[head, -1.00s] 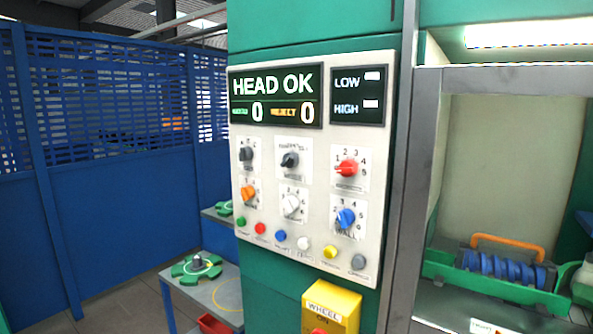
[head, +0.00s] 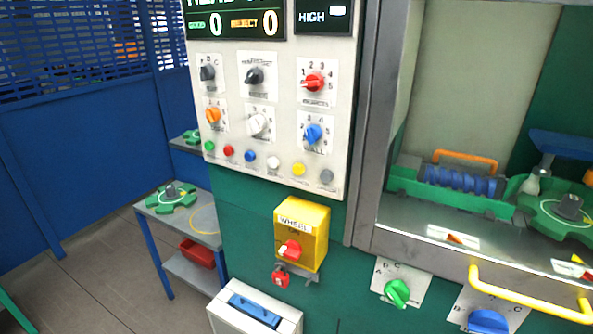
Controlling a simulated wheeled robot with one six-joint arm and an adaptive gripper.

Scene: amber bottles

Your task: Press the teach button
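A row of small round push buttons runs along the lower edge of the pale control panel (head: 280,130) in the head view. From left to right they are a green button (head: 228,149), a red button (head: 228,151), a blue button (head: 250,156), a white button (head: 273,162), a yellow button (head: 298,169) and a grey button (head: 326,176). The labels under them are too small to read, so I cannot tell which one is the teach button. My gripper is not in view.
Rotary knobs sit above the buttons. A white box (head: 228,300) stands lower. A yellow handle (head: 530,300) juts out at right. A small table (head: 205,222) stands left.

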